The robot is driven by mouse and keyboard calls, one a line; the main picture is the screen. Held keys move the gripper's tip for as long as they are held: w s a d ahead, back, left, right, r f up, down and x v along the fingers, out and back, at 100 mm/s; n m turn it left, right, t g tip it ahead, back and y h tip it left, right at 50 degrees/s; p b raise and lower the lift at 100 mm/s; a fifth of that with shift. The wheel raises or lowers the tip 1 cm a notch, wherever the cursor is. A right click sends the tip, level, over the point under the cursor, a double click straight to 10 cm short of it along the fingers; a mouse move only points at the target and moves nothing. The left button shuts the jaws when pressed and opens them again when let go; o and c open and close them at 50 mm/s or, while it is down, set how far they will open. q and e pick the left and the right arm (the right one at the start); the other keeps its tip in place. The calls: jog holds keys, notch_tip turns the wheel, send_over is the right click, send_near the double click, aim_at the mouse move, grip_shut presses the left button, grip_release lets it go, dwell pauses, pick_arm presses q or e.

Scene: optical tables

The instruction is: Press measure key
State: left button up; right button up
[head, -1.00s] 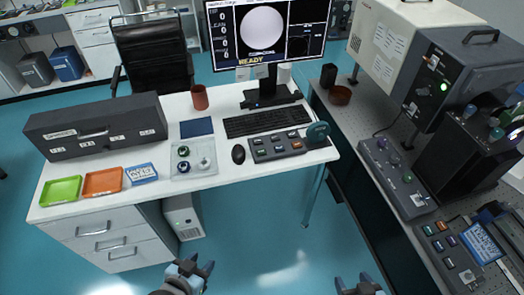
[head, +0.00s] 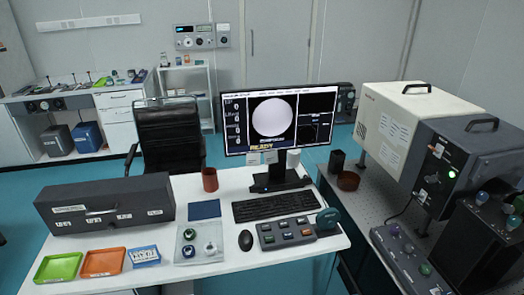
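A dark key panel (head: 270,243) with several coloured keys lies on the white desk, right of the black mouse (head: 246,240). The key labels are too small to read, so I cannot tell which one is the measure key. A monitor (head: 275,118) stands behind it, showing a pale round disc and the word READY. A black keyboard (head: 272,206) lies between the monitor and the key panel. Neither of my grippers is in view.
A teal round object (head: 328,219) sits at the panel's right end. A grey drawer box (head: 105,202), green tray (head: 58,267), orange tray (head: 103,262) and brown cup (head: 210,180) are on the desk. Bench equipment (head: 405,125) stands at right.

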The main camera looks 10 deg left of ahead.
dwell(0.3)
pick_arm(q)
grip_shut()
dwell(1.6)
